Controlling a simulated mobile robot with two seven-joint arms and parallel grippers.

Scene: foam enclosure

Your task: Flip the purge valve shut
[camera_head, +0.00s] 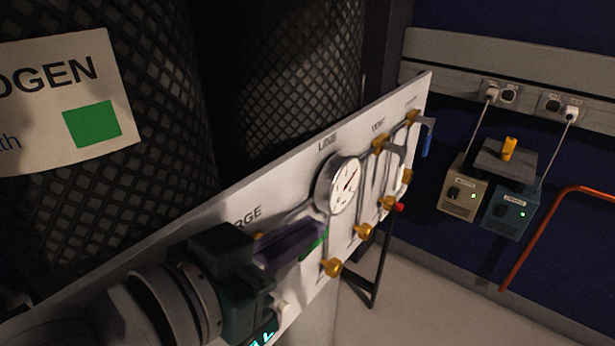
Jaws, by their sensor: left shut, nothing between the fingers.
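The white valve panel (270,198) runs diagonally across the view. Its partly covered label (248,218), ending in "RGE", marks the purge position. My left gripper (322,232) is shut and empty, with its fingers pointing right across the panel, below and right of that label. The gripper and wrist hide most of the purge valve, so its handle position cannot be told. A bit of brass (258,237) shows behind the gripper. A green strip (318,244) shows by the fingertips; I cannot tell whether it belongs to a handle. My right gripper is out of view.
A round gauge (341,184) sits just right of the fingers. Brass fittings, pipes and a blue handle (427,140) continue along the panel. Dark mesh-covered cylinders (290,70) stand behind. Two small boxes (463,194) and an orange pipe (540,235) are at the right. The floor (440,300) there is clear.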

